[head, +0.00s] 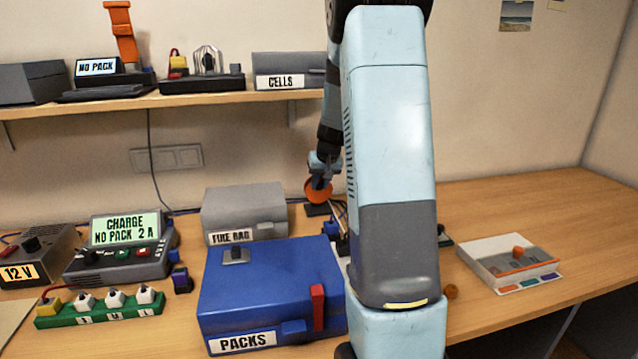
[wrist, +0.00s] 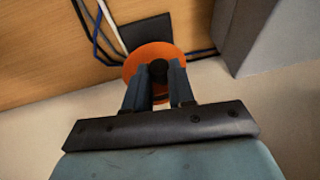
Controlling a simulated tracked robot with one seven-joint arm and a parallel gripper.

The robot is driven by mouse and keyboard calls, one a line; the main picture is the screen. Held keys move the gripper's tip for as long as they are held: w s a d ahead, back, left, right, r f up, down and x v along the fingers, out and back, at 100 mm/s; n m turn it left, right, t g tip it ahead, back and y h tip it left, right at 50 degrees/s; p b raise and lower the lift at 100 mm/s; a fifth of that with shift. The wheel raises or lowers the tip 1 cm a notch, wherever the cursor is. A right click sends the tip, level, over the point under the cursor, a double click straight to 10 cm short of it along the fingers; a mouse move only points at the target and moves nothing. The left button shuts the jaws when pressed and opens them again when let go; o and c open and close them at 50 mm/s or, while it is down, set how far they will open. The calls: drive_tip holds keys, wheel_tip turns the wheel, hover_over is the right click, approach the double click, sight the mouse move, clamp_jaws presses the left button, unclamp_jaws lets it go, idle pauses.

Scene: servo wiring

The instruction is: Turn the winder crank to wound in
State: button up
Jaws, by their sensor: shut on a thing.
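The winder shows as an orange disc (head: 318,190) on a dark base (head: 318,209) at the back of the bench, right of the grey fire bag box. In the wrist view the orange disc (wrist: 140,58) lies behind my fingertips. My gripper (head: 321,168) reaches down to it from above. In the wrist view my gripper (wrist: 158,75) is shut on a small dark knob (wrist: 158,69) in front of the disc, which looks like the crank's knob. The rest of the crank is hidden by the fingers. I cannot read any wound-in mark.
Dark, blue and white cables (wrist: 97,30) run beside the winder. The grey fire bag box (head: 243,208) stands close on its left, and the blue packs case (head: 270,290) is in front. A shelf (head: 200,98) hangs above. The right bench is mostly clear around a white tray (head: 508,262).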

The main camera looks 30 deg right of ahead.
clamp_jaws()
drive_tip(key=shift+d, duration=0.15)
drive_tip(key=shift+s+d+f+m+t+y, duration=0.1)
drive_tip(key=shift+s+d+m+t+y, duration=0.15)
drive_tip(key=shift+y, duration=0.5)
drive_tip(key=shift+d+m+t+y, duration=0.15)
drive_tip(key=shift+d+t+y, duration=0.15)
drive_tip(key=shift+y, duration=0.45)
drive_tip(key=o, duration=0.8)
unclamp_jaws()
drive_tip(key=shift+c, duration=0.2)
